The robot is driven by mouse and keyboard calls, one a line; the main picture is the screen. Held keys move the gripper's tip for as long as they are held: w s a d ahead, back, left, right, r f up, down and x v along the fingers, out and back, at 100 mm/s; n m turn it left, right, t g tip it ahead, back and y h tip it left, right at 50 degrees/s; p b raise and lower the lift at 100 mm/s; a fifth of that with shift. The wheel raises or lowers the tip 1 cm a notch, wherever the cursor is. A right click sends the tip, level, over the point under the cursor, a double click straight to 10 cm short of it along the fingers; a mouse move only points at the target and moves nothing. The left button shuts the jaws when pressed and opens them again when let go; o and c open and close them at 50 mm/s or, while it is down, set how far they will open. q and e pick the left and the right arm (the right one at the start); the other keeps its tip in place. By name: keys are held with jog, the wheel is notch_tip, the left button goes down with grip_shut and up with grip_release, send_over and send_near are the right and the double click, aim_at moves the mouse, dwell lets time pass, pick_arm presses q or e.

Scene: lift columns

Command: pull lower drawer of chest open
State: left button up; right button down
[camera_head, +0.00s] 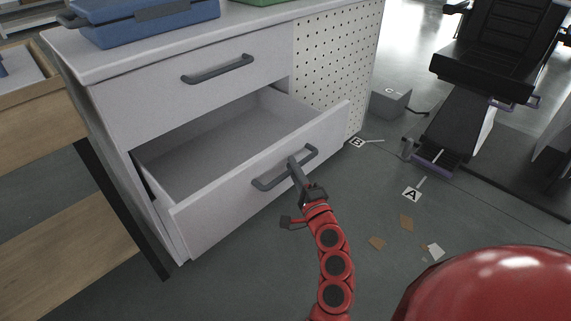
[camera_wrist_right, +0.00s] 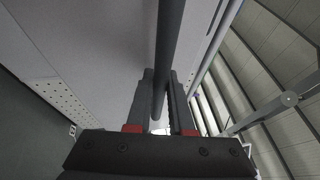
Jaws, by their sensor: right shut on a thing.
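The white chest has an upper drawer (camera_head: 209,83), which is shut, and a lower drawer (camera_head: 262,172), which stands pulled well out with its empty inside showing. The lower drawer's dark bar handle (camera_head: 270,181) is on its front panel. My right gripper (camera_head: 296,170) is at the middle of this handle, shut on it. In the right wrist view the handle bar (camera_wrist_right: 168,50) runs between the two fingers (camera_wrist_right: 160,100). My left gripper is not in view.
A blue case (camera_head: 150,22) lies on the chest top. A wooden table (camera_head: 60,135) stands close on the left. A black chair (camera_head: 495,50) and a grey box (camera_head: 390,102) are at the right. Floor markers and scraps lie on the open floor right of the drawer.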

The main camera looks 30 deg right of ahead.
jog(key=shift+s+d, duration=0.2)
jog(key=shift+s, duration=0.25)
jog(key=c, duration=0.8)
grip_release()
jog(key=s+f, duration=0.2)
jog(key=s, duration=0.9)
jog(key=shift+s+a, duration=0.3)
jog(key=shift+s, duration=0.1)
